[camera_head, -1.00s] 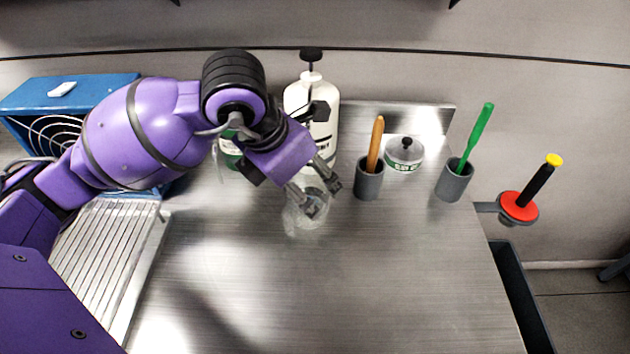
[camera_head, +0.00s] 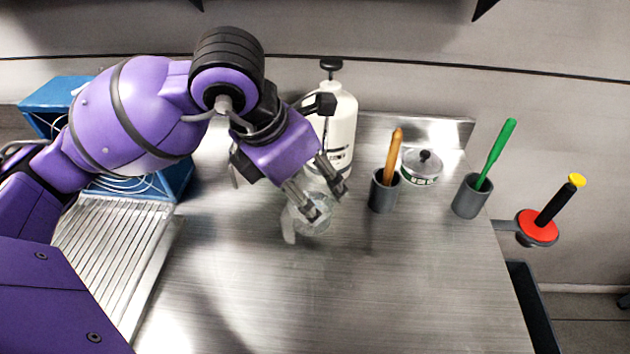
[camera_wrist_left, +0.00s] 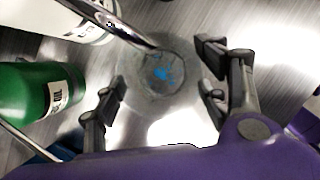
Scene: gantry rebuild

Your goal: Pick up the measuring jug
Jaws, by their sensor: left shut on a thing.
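The measuring jug (camera_head: 318,222) is clear and see-through, in front of the white pump bottle. A pale handle-like part shows at its left. My left gripper (camera_head: 325,200) reaches down over it, with its fingers shut on the jug. In the left wrist view the jug (camera_wrist_left: 152,88) appears as a round clear shape with a blue mark inside, between the two fingers (camera_wrist_left: 160,100). I cannot tell whether its base touches the steel worktop (camera_head: 350,290). My right gripper is not in view.
The white pump bottle (camera_head: 342,125) stands close behind the gripper; a green bottle (camera_wrist_left: 30,103) shows in the wrist view. Grey cups (camera_head: 383,193) (camera_head: 470,198) and a lidded tin (camera_head: 421,168) stand right. A ribbed drainer (camera_head: 115,255) lies left. The front worktop is clear.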

